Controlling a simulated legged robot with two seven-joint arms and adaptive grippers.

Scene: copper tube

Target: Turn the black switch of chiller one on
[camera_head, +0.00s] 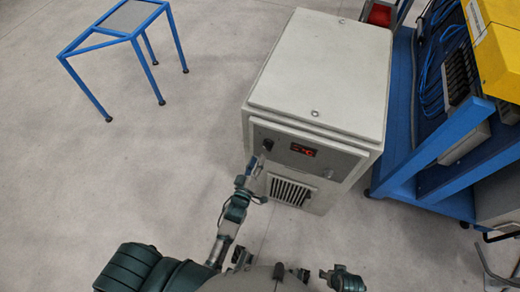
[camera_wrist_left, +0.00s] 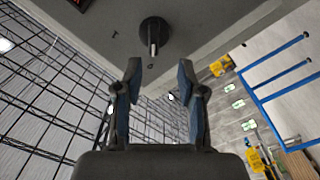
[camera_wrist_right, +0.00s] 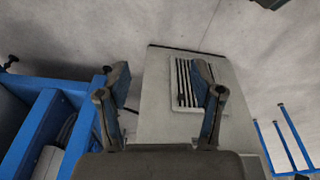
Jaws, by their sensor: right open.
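The chiller (camera_head: 320,70) is a pale grey box with a dark front panel. The black switch (camera_head: 267,145) is a round knob at the left of that panel. It also shows in the left wrist view (camera_wrist_left: 154,35), its raised grip in line with the gap between my fingers. My left gripper (camera_wrist_left: 160,78) is open and empty, a little short of the switch and apart from it. In the head view it is (camera_head: 255,167) just below the switch. My right gripper (camera_wrist_right: 160,85) is open and empty, facing the lower front of the chiller with its slatted vent (camera_wrist_right: 186,84).
A red lit display (camera_head: 303,150) sits right of the switch. A blue rack (camera_head: 425,150) with cables and a yellow box (camera_head: 495,45) stands close on the chiller's right. A blue-framed stand (camera_head: 125,30) is at the upper left. The floor left of the chiller is clear.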

